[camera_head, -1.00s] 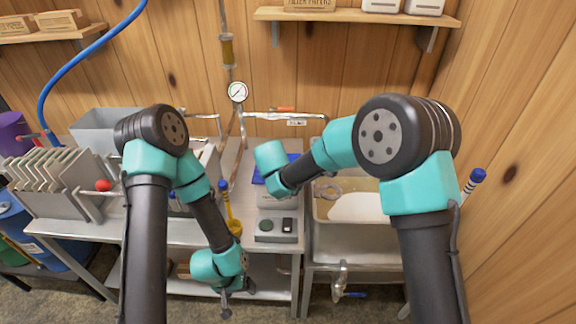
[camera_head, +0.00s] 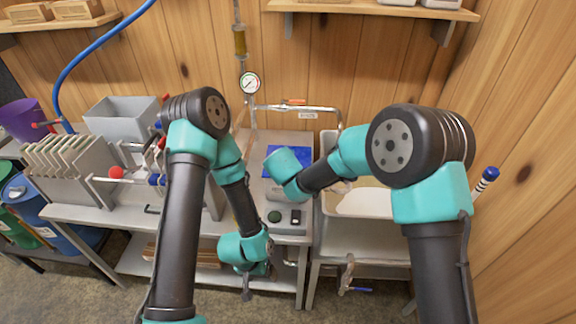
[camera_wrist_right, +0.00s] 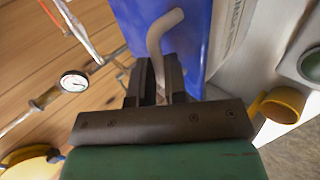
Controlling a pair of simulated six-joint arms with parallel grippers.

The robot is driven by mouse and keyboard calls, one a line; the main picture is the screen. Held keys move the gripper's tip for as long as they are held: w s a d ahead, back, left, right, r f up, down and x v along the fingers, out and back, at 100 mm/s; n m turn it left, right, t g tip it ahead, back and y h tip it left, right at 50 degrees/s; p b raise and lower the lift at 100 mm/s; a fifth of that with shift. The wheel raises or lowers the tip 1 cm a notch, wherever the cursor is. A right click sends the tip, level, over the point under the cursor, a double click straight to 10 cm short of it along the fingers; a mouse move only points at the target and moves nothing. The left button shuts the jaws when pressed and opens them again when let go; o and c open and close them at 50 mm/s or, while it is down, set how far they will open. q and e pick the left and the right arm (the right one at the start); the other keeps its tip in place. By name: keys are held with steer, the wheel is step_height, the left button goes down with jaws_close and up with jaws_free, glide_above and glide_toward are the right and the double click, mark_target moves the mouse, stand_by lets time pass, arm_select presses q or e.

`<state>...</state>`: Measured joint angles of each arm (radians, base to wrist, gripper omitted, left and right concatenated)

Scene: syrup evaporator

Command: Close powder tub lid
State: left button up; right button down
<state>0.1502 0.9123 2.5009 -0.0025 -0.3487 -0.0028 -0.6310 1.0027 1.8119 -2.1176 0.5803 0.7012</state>
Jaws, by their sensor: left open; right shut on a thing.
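The powder tub appears to be the pale box (camera_head: 284,195) on the bench, largely hidden behind my right arm. Its blue lid (camera_head: 297,155) shows behind my right wrist. In the right wrist view the blue lid (camera_wrist_right: 200,40) is a flat panel with a beige bar handle (camera_wrist_right: 157,40). My right gripper (camera_wrist_right: 158,75) is shut on this handle, with its fingers on either side. In the head view the right fingers are hidden by the wrist. My left gripper (camera_head: 247,290) hangs open and empty in front of the bench, away from the tub. The lid's exact tilt is unclear.
A scale-like unit (camera_head: 286,217) with a green button sits in front of the tub. A gauge (camera_head: 250,82) and pipes stand behind. A filter press (camera_head: 70,170) and grey bin (camera_head: 120,120) fill the left.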

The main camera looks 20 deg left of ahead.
steer(key=shift+s+d+f, duration=0.15)
steer(key=shift+s+f, duration=0.05)
steer(key=shift+f, duration=0.35)
steer(key=shift+s+d+f, duration=0.1)
steer(key=shift+s+f, duration=0.1)
steer(key=shift+f, duration=0.35)
steer(key=c, duration=1.4)
jaws_free()
steer(key=shift+s+r, duration=0.1)
steer(key=shift+r, duration=0.05)
steer(key=v, duration=1.1)
steer(key=w+r+v, duration=0.1)
steer(key=v, duration=0.5)
steer(key=shift+s+r, duration=0.2)
